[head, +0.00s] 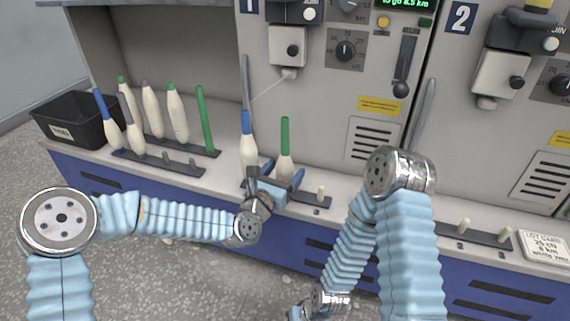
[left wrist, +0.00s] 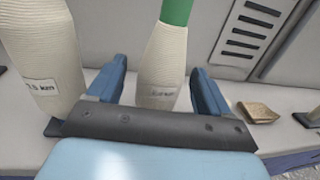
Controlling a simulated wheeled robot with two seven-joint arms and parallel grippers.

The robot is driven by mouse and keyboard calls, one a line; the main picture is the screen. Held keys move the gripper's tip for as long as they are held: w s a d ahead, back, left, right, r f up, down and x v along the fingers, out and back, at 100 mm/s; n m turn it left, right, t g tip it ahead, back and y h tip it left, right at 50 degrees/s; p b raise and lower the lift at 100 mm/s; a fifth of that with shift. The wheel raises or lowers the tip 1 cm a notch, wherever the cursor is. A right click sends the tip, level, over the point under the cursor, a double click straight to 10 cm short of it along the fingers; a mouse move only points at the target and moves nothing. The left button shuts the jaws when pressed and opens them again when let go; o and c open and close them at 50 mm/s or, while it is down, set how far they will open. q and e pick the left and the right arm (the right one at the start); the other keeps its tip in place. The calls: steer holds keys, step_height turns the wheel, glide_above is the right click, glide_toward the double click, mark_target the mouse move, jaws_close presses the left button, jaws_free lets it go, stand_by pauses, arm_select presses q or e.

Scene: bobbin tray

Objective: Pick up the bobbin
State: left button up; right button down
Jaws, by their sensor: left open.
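A cream bobbin on a green tube (head: 285,163) stands upright on the machine's front ledge. My left gripper (head: 276,182) is open at its lower part. In the left wrist view the bobbin (left wrist: 163,62) stands between the two spread fingers (left wrist: 158,88), with a gap visible on each side. Its label is too blurred to read, and the gripper body hides its foot. A fuller cream bobbin with a blue top (head: 248,150) stands just to the left; it also shows in the left wrist view (left wrist: 40,65), outside the left finger. My right arm's gripper end is cut off at the bottom edge.
Several bobbins and a bare green tube (head: 205,120) stand on peg rails at the left, beside a black bin (head: 75,122). An empty peg (head: 320,193) is right of the green-tube bobbin. A brown item (left wrist: 258,111) lies on the ledge. My right arm crosses the foreground.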

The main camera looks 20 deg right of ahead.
arm_select(q)
steer(key=x, duration=0.2)
steer(key=shift+w+d, duration=0.25)
steer(key=c, duration=1.1)
